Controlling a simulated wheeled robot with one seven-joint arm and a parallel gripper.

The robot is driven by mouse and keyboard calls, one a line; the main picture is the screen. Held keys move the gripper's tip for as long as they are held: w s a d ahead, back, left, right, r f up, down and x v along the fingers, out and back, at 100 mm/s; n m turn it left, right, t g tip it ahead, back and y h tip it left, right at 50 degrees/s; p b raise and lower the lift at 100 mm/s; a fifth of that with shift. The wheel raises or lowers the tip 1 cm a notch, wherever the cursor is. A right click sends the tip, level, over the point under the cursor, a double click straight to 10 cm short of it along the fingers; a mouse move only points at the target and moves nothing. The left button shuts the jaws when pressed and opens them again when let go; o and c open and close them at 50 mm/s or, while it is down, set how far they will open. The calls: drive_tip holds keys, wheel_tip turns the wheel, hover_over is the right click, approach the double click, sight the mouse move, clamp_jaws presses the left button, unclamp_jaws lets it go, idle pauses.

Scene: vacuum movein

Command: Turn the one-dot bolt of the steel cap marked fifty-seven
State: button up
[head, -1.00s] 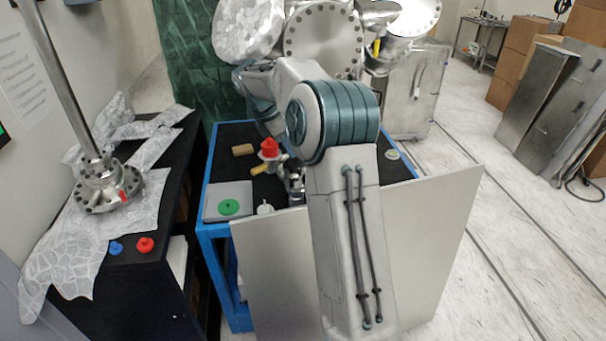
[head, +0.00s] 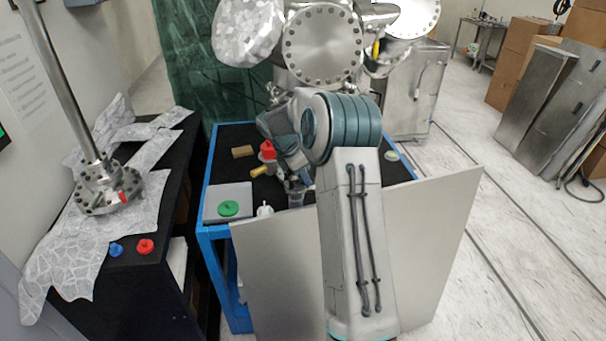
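A large round steel cap (head: 322,45) with bolts around its rim stands at the top middle, on the steel chamber behind the blue cart. Another bolted steel cap (head: 412,12) is cut by the top edge to its right. No number or dot mark is readable on either, so I cannot tell which is fifty-seven. My gripper (head: 297,193) hangs low over the black cart top, left of my forearm and below the caps, well apart from them. It is small and partly hidden by my arm; I cannot tell whether it is open or holds anything.
The blue cart (head: 217,231) carries a red-topped fitting (head: 267,151), a tan block (head: 243,152), and a grey tray (head: 210,205) with a green disc (head: 229,208). A pale panel (head: 440,235) leans on its front.

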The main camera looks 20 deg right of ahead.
clamp_jaws()
drive_tip(key=shift+r+m, duration=0.1)
drive_tip(key=shift+m, duration=0.2)
drive_tip(key=m+g+p, duration=0.1)
drive_tip(key=m+p, duration=0.1)
drive_tip(key=shift+w+r+m, duration=0.1)
drive_tip(key=shift+m, duration=0.2)
drive_tip(key=m+g+p, duration=0.1)
drive_tip(key=m, duration=0.1)
drive_tip(key=m+g+y+p, duration=0.1)
drive_tip(key=m+p, duration=0.1)
drive_tip(key=m, duration=0.1)
drive_tip(key=shift+w+d+m, duration=0.1)
drive_tip(key=shift+w+m, duration=0.05)
drive_tip(key=shift+m, duration=0.15)
drive_tip(key=m+y+p, duration=0.1)
drive_tip(key=m, duration=0.2)
drive_tip(key=m+g+y+p, duration=0.1)
drive_tip(key=m, duration=0.2)
drive_tip(key=shift+w+d+y, duration=0.1)
drive_tip(key=shift+d+y, duration=0.05)
drive_tip(key=shift+y, duration=0.15)
drive_tip(key=m+y, duration=0.1)
drive_tip(key=m, duration=0.2)
drive_tip(key=m+y, duration=0.1)
drive_tip(key=m, duration=0.1)
drive_tip(key=shift+d+m, duration=0.15)
drive_tip(key=shift+m, duration=0.25)
